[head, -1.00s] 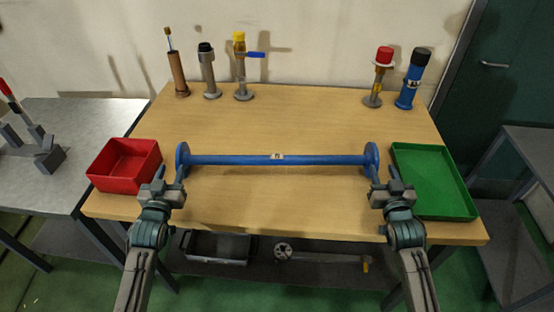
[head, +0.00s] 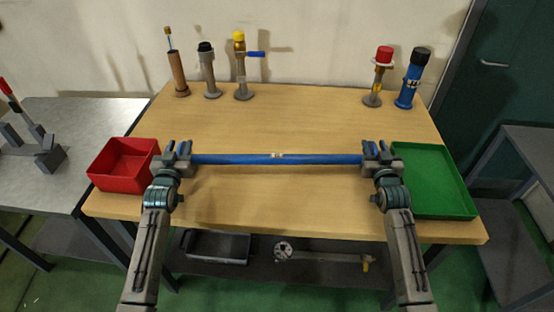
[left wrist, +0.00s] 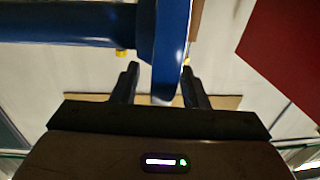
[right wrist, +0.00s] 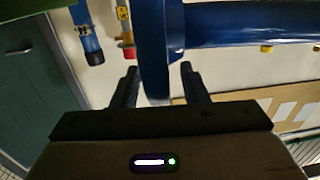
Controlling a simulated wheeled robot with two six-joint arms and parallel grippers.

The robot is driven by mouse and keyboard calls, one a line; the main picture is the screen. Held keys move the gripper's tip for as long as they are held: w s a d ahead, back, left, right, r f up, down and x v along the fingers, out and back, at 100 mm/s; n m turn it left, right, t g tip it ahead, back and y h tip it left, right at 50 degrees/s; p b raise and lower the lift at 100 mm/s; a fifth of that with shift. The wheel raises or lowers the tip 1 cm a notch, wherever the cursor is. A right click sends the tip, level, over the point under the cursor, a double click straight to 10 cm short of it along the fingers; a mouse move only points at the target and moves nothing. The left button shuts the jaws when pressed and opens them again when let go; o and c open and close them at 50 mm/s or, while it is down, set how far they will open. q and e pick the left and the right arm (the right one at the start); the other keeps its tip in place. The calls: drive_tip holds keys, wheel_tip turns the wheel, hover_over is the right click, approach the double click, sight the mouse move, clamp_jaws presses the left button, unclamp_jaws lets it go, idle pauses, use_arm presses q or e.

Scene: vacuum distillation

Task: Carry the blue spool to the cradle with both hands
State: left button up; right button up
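The blue spool (head: 270,159) lies crosswise over the middle of the wooden table, a small pale label at its centre. My left gripper (head: 178,147) is at its left end. In the left wrist view the spool's flange (left wrist: 170,50) stands between the fingers, with a gap beside the left finger. My right gripper (head: 376,149) is at the other end. In the right wrist view that flange (right wrist: 153,50) stands between spread fingers. Both grippers look open around the flanges. In the head view the grippers hide the flanges. I cannot identify a cradle with certainty.
A red bin (head: 122,165) is left of the spool, a green tray (head: 440,207) right of it, both close to my grippers. Several upright fittings, including a blue cylinder (head: 411,80), line the table's back. Grey blocks (head: 50,158) stand on the left side table.

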use_arm(q)
clamp_jaws()
use_arm(e)
clamp_jaws()
idle(0.9)
use_arm(q)
drive_tip(key=shift+r, duration=0.25)
use_arm(e)
drive_tip(key=shift+r, duration=0.25)
use_arm(q)
drive_tip(key=shift+w, duration=0.15)
use_arm(e)
drive_tip(key=shift+w, duration=0.15)
